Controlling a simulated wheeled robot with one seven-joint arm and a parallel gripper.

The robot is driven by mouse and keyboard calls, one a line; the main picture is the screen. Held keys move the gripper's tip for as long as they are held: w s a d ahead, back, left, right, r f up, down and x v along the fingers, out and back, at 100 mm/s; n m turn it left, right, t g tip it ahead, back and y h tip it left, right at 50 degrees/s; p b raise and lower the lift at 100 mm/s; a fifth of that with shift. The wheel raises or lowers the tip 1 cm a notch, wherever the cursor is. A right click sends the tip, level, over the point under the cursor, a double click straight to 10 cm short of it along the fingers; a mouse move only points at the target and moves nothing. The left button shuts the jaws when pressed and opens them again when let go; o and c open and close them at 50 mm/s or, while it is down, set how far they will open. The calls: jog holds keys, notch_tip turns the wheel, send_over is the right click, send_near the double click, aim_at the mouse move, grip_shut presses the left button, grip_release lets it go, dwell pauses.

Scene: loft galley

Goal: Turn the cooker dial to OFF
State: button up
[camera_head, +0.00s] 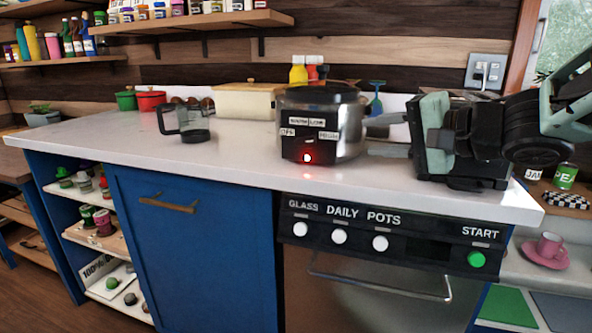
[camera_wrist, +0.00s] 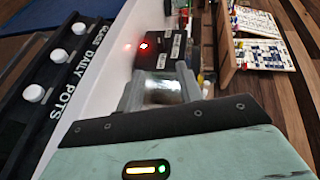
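The cooker (camera_head: 348,125) is a round silver pot with a dark lid, standing on the white counter. Its black front panel (camera_head: 309,137) has small white labels; OFF is at the left, and the upper labels are hard to read. A red light glows low on the panel. The dial is too dark to tell its pointer. In the wrist view the panel (camera_wrist: 176,47) shows sideways beyond the fingers. My gripper (camera_head: 376,134) is right of the cooker, pointing left at its side. Its fingers (camera_wrist: 160,88) are apart, with the shiny cooker side seen between them and nothing held.
A glass jug (camera_head: 187,123) stands left of the cooker on clear counter (camera_head: 120,138). Behind are a cream bread bin (camera_head: 245,101) and sauce bottles (camera_head: 298,72). A dishwasher (camera_head: 380,240) with white buttons is below the counter's front edge.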

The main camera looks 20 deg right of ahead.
jog(key=p, duration=0.6)
send_near(307, 142)
jog(key=p+x, duration=0.1)
jog(key=p, duration=0.1)
jog(key=p+x, duration=0.1)
jog(key=shift+w+a+r+p, duration=0.1)
jog(key=shift+r+p, duration=0.15)
jog(key=shift+p, duration=0.1)
jog(key=x, duration=0.3)
jog(key=b+x, duration=0.1)
jog(key=x, duration=0.2)
jog(key=b+x, duration=0.1)
jog(key=x, duration=0.1)
jog(key=shift+w+a+f, duration=0.15)
jog(key=shift+w+f, duration=0.15)
jog(key=shift+f, duration=0.05)
grip_shut()
